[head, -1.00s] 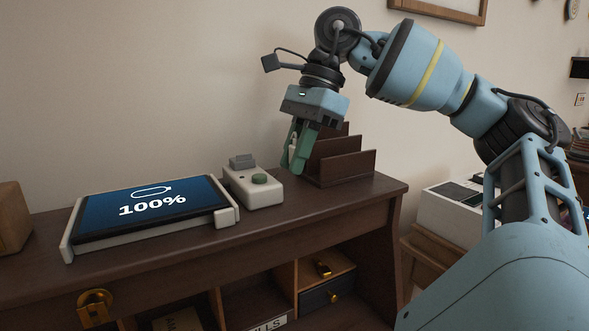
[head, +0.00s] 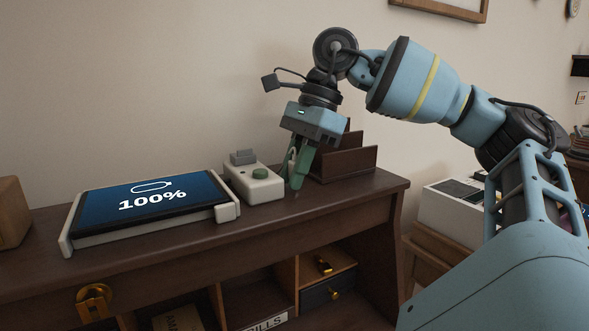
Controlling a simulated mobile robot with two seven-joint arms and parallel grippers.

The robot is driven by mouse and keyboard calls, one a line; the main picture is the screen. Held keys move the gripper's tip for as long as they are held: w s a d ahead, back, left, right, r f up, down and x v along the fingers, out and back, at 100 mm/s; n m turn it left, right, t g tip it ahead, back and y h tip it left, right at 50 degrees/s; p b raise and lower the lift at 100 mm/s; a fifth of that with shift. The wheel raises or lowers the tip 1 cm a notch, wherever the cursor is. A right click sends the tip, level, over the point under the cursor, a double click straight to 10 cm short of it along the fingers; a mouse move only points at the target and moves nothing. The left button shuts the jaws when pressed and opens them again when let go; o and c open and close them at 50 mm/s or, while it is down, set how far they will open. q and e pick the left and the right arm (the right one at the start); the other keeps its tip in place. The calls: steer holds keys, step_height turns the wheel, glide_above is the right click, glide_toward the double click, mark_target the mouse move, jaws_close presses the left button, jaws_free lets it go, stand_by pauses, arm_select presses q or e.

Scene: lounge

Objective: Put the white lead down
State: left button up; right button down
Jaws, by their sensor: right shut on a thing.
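My right gripper (head: 294,180) points down just above the dark desk top, to the right of the white charger box with a green button (head: 258,185). Its green fingers are shut on the white lead (head: 291,162), of which only a small pale part shows between and beside the fingers. The fingertips are close to the desk surface; I cannot tell whether the lead touches it. My left gripper is not in view.
A tablet (head: 152,200) showing 100% lies in a white cradle on the dark desk (head: 345,202). A brown letter rack (head: 345,160) stands right behind the gripper. A wooden block (head: 12,212) is at the far left. Cubbyholes and a small drawer (head: 328,292) are below.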

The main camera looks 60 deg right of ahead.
steer(key=shift+f, duration=0.15)
steer(key=c, duration=1.8)
jaws_free()
steer(key=o, duration=0.5)
steer(key=shift+c, duration=0.2)
steer(key=shift+r, duration=0.35)
steer(key=p+v, duration=0.2)
steer(key=v, duration=0.8)
steer(key=shift+o, duration=0.2)
steer(key=shift+p+v, duration=0.3)
steer(key=shift+v, duration=0.55)
